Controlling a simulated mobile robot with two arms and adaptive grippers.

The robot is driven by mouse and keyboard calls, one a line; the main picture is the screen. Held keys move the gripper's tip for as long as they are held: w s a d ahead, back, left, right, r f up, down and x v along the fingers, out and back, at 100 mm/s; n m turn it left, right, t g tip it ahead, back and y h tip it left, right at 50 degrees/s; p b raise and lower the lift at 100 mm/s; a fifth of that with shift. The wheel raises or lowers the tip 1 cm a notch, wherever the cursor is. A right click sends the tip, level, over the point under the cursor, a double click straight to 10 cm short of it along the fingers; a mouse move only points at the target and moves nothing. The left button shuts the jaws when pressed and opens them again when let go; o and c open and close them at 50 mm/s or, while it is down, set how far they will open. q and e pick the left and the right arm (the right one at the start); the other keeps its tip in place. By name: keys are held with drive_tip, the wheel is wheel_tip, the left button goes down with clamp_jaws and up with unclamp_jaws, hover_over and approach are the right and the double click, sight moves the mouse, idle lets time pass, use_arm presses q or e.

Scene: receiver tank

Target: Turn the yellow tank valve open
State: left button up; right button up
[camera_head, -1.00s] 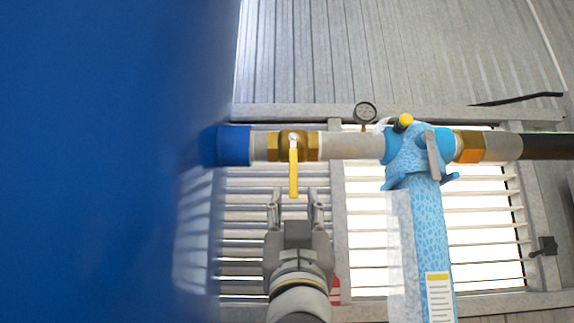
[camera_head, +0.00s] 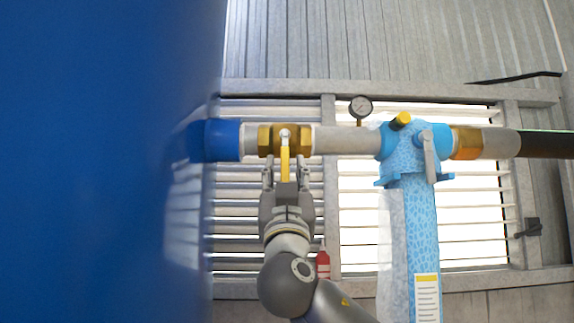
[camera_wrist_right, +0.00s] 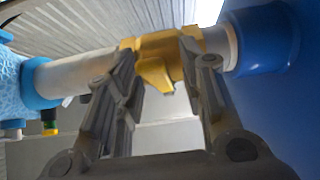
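The yellow valve handle (camera_head: 285,162) hangs straight down from the brass valve body (camera_head: 301,139) on the grey pipe beside the blue tank (camera_head: 110,160). My right gripper (camera_head: 286,166) is just below the valve, with its fingers on either side of the handle's lower part. In the right wrist view, the handle (camera_wrist_right: 154,76) points in between the two spread fingers (camera_wrist_right: 168,75), with gaps beside it. The right gripper is open. The left gripper is not in view.
A light blue pump column (camera_head: 423,245) with a grey lever (camera_head: 430,157) stands to the right on the same pipe. A pressure gauge (camera_head: 360,107) sits above the pipe. A red extinguisher-like object (camera_head: 322,264) is behind my right arm. Slatted windows are behind.

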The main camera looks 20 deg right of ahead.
clamp_jaws()
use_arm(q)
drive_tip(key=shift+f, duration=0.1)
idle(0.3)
